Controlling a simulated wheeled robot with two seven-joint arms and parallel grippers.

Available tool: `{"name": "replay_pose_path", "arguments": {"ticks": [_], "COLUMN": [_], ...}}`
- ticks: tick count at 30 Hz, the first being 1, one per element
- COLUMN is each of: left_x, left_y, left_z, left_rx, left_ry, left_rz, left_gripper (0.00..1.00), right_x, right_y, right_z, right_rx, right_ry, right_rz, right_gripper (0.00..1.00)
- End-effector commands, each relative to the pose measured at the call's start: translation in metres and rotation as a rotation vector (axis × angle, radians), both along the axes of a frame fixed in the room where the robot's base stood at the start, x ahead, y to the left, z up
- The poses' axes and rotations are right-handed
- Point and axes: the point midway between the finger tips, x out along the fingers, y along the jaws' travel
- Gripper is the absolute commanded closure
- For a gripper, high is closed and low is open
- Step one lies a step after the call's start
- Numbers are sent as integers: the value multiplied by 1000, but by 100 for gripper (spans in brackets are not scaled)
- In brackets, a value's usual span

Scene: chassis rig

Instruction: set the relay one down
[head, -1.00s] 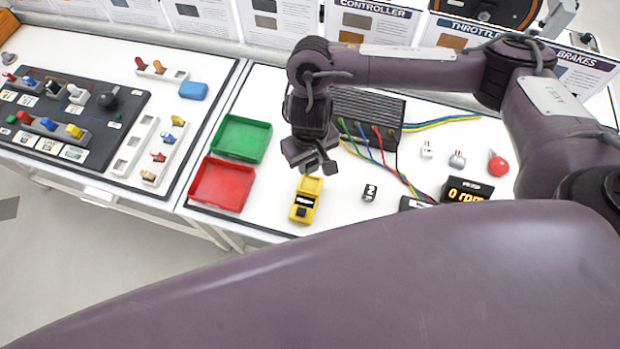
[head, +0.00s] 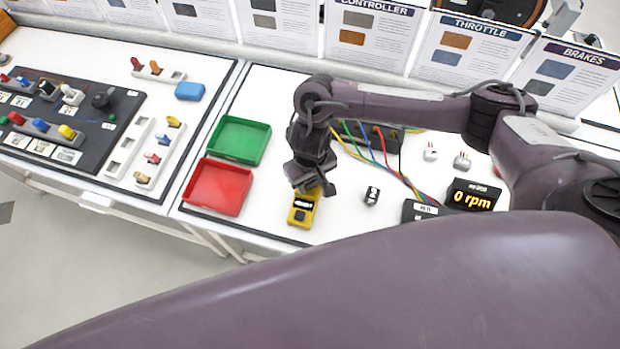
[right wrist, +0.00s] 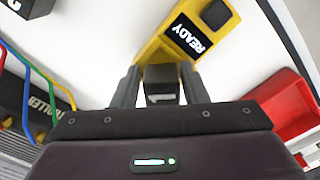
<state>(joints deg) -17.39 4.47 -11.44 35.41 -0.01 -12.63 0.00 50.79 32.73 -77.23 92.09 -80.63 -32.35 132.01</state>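My right gripper (head: 312,186) is over the far end of the yellow tester (head: 301,212), which lies near the table's front edge. In the right wrist view its two fingers (right wrist: 159,88) are shut on a small dark grey block, the relay (right wrist: 161,76), with a pale patch on it. The relay is right at the near end of the yellow tester (right wrist: 166,50), whose label reads READY. I cannot tell whether the relay touches the tester. In the head view the gripper hides the relay. My left gripper is not in view.
A red tray (head: 218,187) and a green tray (head: 239,140) stand left of the tester. A small labelled block (head: 372,195) lies to its right, near a display reading 0 rpm (head: 471,197). Coloured wires (head: 378,150) run behind the gripper.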

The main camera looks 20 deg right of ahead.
Motion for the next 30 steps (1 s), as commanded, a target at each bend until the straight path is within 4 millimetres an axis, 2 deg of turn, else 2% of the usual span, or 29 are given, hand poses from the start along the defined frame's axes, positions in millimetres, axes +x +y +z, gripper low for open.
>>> {"name": "replay_pose_path", "arguments": {"ticks": [14, 17, 24, 30], "left_x": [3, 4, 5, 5], "left_y": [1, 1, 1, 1], "left_z": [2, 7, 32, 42], "left_rx": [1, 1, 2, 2], "left_ry": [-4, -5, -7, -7], "left_rz": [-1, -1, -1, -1], "left_gripper": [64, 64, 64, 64], "right_x": [1, 2, 4, 3], "right_y": [1, 1, 0, 1], "right_z": [6, 20, 75, 107], "right_rx": [3, 4, 1, 1], "right_ry": [-4, -5, -10, -9], "right_rz": [1, 1, 1, 2], "right_gripper": [50, 50, 50, 50]}}
